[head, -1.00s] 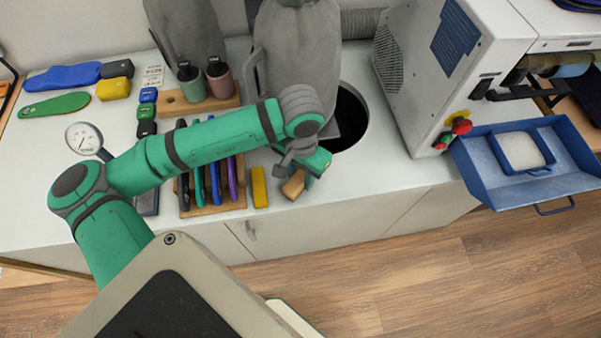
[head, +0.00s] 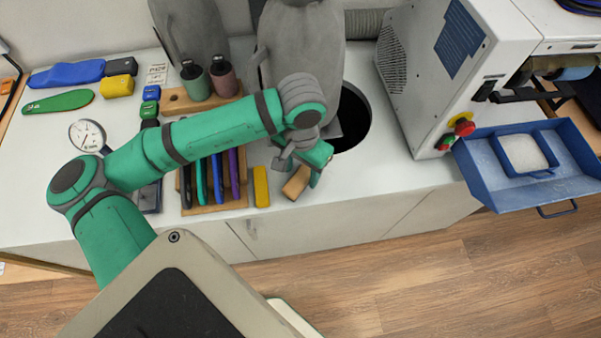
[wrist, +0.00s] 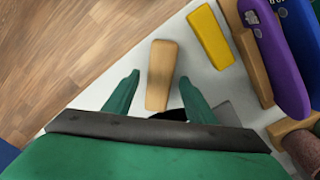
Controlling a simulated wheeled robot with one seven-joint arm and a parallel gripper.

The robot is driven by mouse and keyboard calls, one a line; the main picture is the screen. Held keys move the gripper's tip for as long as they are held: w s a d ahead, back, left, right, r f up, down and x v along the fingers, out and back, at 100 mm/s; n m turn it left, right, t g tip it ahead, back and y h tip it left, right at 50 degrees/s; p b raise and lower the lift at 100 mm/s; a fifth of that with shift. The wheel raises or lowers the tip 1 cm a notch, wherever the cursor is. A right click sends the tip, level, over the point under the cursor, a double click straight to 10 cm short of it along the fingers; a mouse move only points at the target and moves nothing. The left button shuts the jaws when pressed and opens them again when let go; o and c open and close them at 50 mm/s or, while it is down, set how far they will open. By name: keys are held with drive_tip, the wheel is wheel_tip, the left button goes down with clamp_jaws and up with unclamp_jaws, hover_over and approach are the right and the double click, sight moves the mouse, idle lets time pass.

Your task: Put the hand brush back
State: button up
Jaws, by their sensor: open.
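A wooden block-like piece (head: 297,182), which looks like the hand brush, lies on the white bench top near its front edge. In the wrist view the brush (wrist: 161,75) shows its plain tan wooden top; I cannot make out bristles. My gripper (wrist: 159,80) is open, with one green finger on each side of the brush's near part and gaps at both sides. In the head view my gripper (head: 307,171) is just above and behind the brush. I cannot tell its exact height.
A yellow block (head: 261,187) lies left of the brush, beside a wooden rack (head: 222,208) of coloured tools. A round dark opening (head: 354,120) is behind my gripper. A grey machine with a blue tray (head: 483,180) stands right. Bare bench (head: 400,178) lies between.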

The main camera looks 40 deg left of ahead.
sight(302, 175)
wheel_tip(302, 175, up, 10)
drive_tip(key=shift+f, duration=0.15)
drive_tip(key=shift+w, duration=0.1)
idle(0.6)
